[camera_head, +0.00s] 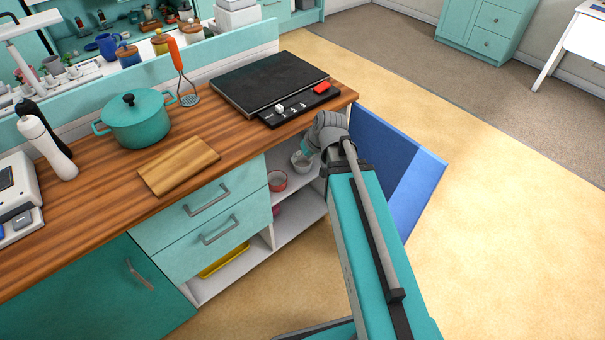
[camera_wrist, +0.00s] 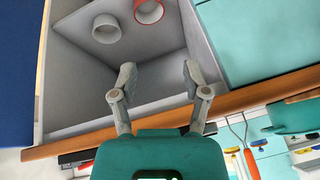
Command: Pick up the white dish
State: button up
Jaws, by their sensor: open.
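The white dish (camera_head: 300,162) is a small round bowl on the upper shelf of the open cupboard under the counter. In the wrist view the white dish (camera_wrist: 107,30) lies near the top, left of centre. My gripper (camera_wrist: 159,76) is open and empty, its two fingers spread and pointing into the cupboard. It is apart from the dish, which lies beyond the fingertips and to the left in the wrist view. In the head view my wrist and arm partly cover the gripper and the area beside the dish.
A red-and-white bowl (camera_head: 277,181) stands close beside the white dish. The wooden counter edge (camera_wrist: 238,98) lies close to my fingers. A blue cupboard door (camera_head: 388,165) stands open to the right. A yellow tray (camera_head: 224,262) is on the lower shelf.

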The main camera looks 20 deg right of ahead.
jog(key=w+d+f+t+b, duration=0.3)
jog(key=f+b, duration=0.4)
jog(key=b, duration=0.3)
jog(key=w+d+f+t+b, duration=0.3)
jog(key=w+d+f+b, duration=0.2)
jog(key=f+b, duration=0.3)
jog(key=w+d+f+t+b, duration=0.3)
jog(key=f+b, duration=0.5)
jog(key=b, duration=0.5)
jog(key=shift+w+d, duration=0.9)
jog(key=shift+w, duration=0.15)
jog(key=b, duration=0.3)
send_near(309, 162)
jog(key=w, duration=0.2)
jog(key=w+r, duration=0.1)
jog(key=w, duration=0.1)
jog(key=shift+a, duration=0.35)
jog(key=shift+w+a+f, duration=0.1)
jog(key=shift+w+a, duration=0.05)
jog(key=shift+w, duration=0.15)
jog(key=shift+w, duration=0.1)
jog(key=shift+b+x, duration=1.15)
jog(key=shift+x, duration=1.35)
jog(key=shift+a+f, duration=0.1)
jog(key=shift+a, duration=0.1)
